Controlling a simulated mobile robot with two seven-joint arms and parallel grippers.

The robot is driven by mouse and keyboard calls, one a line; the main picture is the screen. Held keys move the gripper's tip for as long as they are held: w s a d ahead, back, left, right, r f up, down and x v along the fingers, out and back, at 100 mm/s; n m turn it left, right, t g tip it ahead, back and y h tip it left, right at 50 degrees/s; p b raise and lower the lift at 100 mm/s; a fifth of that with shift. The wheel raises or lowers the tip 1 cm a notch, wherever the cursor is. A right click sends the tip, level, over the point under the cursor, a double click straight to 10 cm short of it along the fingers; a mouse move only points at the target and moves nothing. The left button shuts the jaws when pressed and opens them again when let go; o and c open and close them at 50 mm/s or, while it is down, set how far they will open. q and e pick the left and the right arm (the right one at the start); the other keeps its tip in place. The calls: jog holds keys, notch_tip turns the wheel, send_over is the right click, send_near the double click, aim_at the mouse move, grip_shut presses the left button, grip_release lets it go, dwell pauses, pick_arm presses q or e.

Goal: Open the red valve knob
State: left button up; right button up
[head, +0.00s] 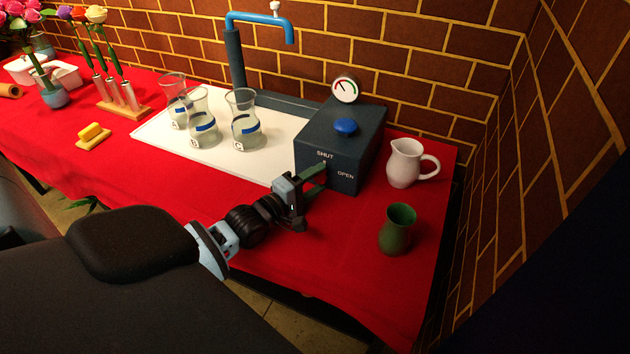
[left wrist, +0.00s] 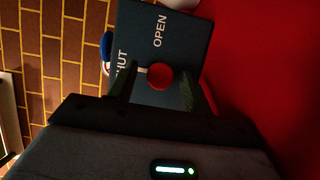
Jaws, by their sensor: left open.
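The red valve knob (left wrist: 159,79) is a small round knob on the front of a dark blue-grey box (head: 338,147) marked SHUT and OPEN. A short white mark shows beside the knob on the SHUT side in the left wrist view. In the head view the knob is hidden by my left gripper (head: 316,179). That gripper is open at the box's front face. In the left wrist view its two green-tipped fingers stand on either side of the knob, seemingly with gaps. I cannot tell whether either touches it. My right gripper is not in view.
A blue button (head: 345,126) and a round gauge (head: 345,89) sit atop the box. A white pitcher (head: 405,163) and a green vase (head: 397,229) stand to its right. Glass vases (head: 243,120) stand left on a white board (head: 165,143). Red cloth before the box is clear.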

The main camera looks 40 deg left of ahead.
pick_arm(q)
jog(key=shift+c, duration=0.3)
jog(key=c, duration=0.7)
jog(key=shift+c, duration=1)
